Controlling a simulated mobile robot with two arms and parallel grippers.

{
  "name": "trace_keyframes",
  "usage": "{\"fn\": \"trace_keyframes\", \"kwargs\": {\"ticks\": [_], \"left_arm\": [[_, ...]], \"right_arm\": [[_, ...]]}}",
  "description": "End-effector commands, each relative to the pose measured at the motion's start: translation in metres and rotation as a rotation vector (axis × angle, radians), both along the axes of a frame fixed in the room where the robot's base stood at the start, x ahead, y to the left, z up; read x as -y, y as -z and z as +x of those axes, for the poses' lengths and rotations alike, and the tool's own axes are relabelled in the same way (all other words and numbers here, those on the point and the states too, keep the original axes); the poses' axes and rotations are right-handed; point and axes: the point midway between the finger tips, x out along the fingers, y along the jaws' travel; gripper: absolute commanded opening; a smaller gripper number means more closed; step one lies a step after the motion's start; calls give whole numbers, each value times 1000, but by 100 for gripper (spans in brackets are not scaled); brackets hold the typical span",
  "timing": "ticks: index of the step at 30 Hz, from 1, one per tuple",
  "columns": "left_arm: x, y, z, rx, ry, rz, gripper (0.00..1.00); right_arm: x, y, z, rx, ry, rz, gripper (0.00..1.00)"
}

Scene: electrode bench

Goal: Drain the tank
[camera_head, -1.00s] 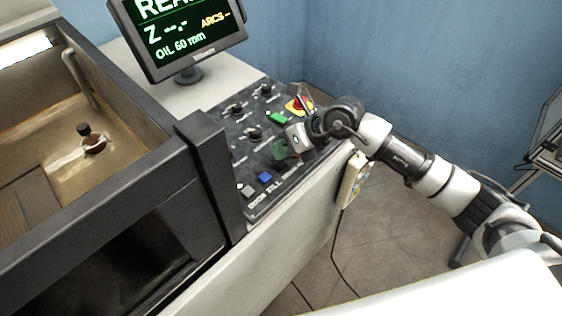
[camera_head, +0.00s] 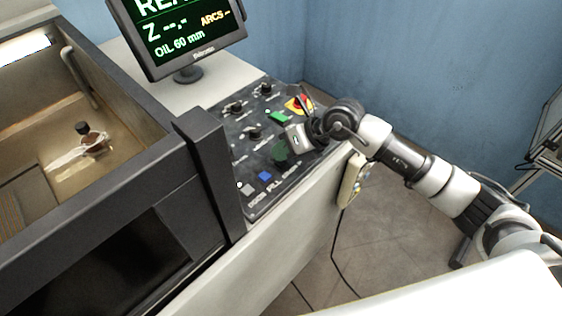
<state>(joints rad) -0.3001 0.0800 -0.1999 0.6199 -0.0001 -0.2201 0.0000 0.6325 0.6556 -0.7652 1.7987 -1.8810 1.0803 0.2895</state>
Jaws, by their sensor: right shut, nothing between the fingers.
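The tank (camera_head: 128,160) is an open, dark-rimmed basin at the left with brownish liquid in it. The control panel (camera_head: 250,150) is to its right. Along the panel's front edge are a grey button (camera_head: 249,189) and a blue button (camera_head: 265,176), with small labels below; one seems to read "FILL". My right gripper (camera_head: 291,142) is shut and empty above the panel's right part, up and right of the blue button. A dark green round shape (camera_head: 281,153) shows beside its tip. Whether the gripper touches the panel I cannot tell. My left gripper is out of view.
A monitor (camera_head: 185,35) reads "OIL 60 mm". A red emergency button (camera_head: 298,103) on yellow, a bright green button (camera_head: 278,117) and several black knobs lie close to my right gripper. A corded pendant (camera_head: 352,178) hangs on the cabinet's side. A dark post (camera_head: 210,165) stands between tank and panel.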

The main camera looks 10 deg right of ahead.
Motion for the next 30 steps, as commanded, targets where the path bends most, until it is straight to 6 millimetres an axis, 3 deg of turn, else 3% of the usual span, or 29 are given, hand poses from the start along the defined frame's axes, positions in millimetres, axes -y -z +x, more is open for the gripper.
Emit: {"fn": "trace_keyframes", "kwargs": {"ticks": [30], "left_arm": [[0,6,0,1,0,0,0]], "right_arm": [[0,9,0,-1,-1,0,0]]}}
